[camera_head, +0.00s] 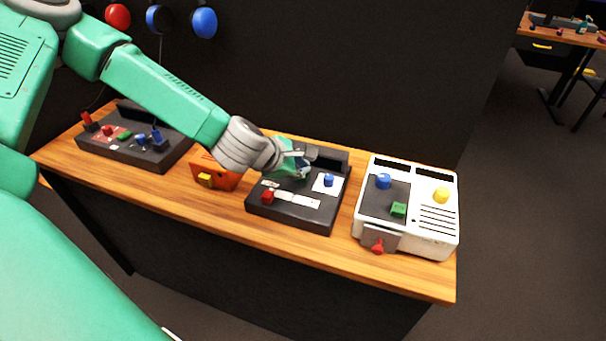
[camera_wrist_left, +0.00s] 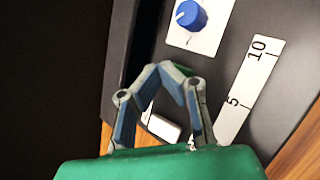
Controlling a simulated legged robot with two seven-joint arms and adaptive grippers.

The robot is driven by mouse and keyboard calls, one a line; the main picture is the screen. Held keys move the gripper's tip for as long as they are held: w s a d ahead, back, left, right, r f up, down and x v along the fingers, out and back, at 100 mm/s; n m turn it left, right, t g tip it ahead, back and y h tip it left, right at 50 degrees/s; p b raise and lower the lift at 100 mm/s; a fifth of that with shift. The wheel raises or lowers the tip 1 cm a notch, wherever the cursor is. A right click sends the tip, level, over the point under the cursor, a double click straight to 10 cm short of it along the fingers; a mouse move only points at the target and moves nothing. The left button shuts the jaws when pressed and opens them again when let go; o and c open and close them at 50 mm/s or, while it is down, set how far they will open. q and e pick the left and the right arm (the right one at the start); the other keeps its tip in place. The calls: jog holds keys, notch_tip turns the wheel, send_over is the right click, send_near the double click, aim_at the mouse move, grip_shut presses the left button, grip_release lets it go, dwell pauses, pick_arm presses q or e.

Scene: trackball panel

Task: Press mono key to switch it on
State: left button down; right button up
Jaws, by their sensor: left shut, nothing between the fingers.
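The dark control panel (camera_head: 290,212) sits on the wooden bench with a red button (camera_head: 267,197), white strips and a blue knob (camera_head: 328,180) on a white plate. In the left wrist view the blue knob (camera_wrist_left: 190,15), a numbered scale strip (camera_wrist_left: 249,90) and a small white piece (camera_wrist_left: 163,127) show. No mono label is readable, so I cannot tell which part is the mono key. My left gripper (camera_head: 303,160) is over the back part of this panel, shut and empty, hiding part of it. In the left wrist view its fingertips (camera_wrist_left: 166,69) meet, with a green sliver behind them.
A white console (camera_head: 445,215) with blue, green and yellow controls stands right of the panel. An orange box (camera_head: 222,180) and another dark panel (camera_head: 128,150) stand left. A dark wall rises behind the bench (camera_head: 410,279), whose front strip is clear.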

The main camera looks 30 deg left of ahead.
pick_arm(q)
jog(key=shift+f+b, duration=0.5)
jog(key=shift+f, duration=0.05)
dwell(0.4)
dwell(0.4)
jog(key=shift+r+p, duration=0.85)
jog(key=shift+r, duration=0.1)
notch_tip(320, 180, up, 5)
jog(key=p, duration=0.4)
